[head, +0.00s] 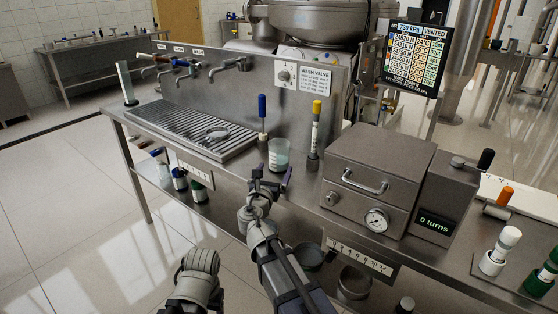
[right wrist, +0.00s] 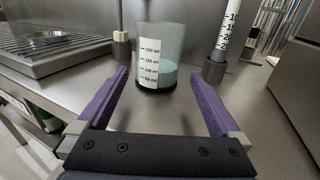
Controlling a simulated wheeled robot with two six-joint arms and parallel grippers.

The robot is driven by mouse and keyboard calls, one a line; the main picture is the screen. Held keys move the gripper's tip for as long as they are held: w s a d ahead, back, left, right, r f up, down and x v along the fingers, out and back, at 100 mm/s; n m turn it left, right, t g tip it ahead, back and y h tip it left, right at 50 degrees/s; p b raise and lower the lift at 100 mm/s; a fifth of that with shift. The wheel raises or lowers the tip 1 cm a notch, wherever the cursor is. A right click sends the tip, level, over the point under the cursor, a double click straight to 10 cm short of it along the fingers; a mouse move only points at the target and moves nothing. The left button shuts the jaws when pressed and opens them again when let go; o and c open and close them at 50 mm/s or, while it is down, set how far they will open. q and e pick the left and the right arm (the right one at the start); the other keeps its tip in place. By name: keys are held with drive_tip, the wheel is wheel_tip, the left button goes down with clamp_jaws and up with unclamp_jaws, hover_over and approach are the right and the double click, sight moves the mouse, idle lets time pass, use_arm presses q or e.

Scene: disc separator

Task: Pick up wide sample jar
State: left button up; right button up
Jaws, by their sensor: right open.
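The wide sample jar (head: 279,155) is a clear cylinder with pale blue-green liquid, standing upright on the steel counter. In the right wrist view the jar (right wrist: 158,55) shows a white volume scale and a dark base. My right gripper (head: 270,180) is open, with purple fingers, on the near side of the jar. In the right wrist view the jar appears in the gap between the fingertips (right wrist: 159,76), with visible space on both sides. I cannot tell whether the tips reach past its near wall. My left gripper is not in view; part of my left arm shows low in the head view.
A blue-topped tool (head: 262,112) stands behind-left of the jar, and a yellow-topped graduated tube (head: 316,125) stands close on its right. A grated drain tray (head: 160,124) lies left. A steel box with a gauge (head: 376,180) stands right.

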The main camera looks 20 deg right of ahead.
sight(277, 162)
drive_tip(key=x, duration=0.5)
drive_tip(key=shift+w+a+r, duration=0.1)
drive_tip(key=shift+w+r, duration=0.1)
drive_tip(key=shift+w, duration=0.05)
drive_tip(key=shift+s, duration=0.1)
clamp_jaws()
idle(0.5)
